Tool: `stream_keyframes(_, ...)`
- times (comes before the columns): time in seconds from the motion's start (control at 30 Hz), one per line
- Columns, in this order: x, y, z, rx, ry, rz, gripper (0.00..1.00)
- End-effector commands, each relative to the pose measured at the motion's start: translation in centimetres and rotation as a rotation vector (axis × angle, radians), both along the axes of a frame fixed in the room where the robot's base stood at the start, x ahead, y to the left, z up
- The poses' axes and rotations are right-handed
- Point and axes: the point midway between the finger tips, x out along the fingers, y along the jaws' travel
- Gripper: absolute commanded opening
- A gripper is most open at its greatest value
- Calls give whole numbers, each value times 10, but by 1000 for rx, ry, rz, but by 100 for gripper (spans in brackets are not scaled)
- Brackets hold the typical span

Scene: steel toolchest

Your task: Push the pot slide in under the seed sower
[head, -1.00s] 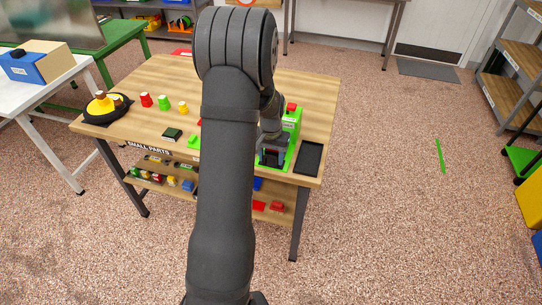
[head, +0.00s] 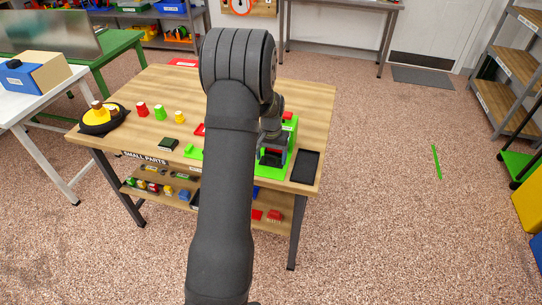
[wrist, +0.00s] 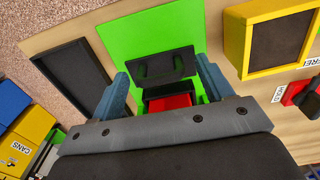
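The seed sower appears to be the green unit (head: 290,130) with a red part on top, near the table's right front corner, partly hidden by my arm. In the wrist view its green base (wrist: 130,38) lies flat under a black block (wrist: 165,68) with two curved grooves. A red piece (wrist: 170,102) sits in a dark frame just below that block, possibly the pot slide; I cannot tell for sure. My gripper (wrist: 163,78) has its two blue fingers apart, one on each side of these parts with gaps visible. In the head view my gripper (head: 272,153) is low over the green base.
A black tray (head: 306,167) lies right of the green unit. Red, green and yellow pots (head: 159,112) stand at the table's left, beside a black dish (head: 102,120) with yellow items. A yellow-framed dark box (wrist: 275,40) is close to the right finger in the wrist view.

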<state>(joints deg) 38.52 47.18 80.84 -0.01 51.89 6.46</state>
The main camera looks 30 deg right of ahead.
Motion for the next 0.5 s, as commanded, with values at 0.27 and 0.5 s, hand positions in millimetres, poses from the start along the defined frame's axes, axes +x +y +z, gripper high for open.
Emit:
stream_keyframes(0.27,0,0,10,0,0,0,73)
stream_keyframes(0.5,1,-1,60,-3,-4,0,73)
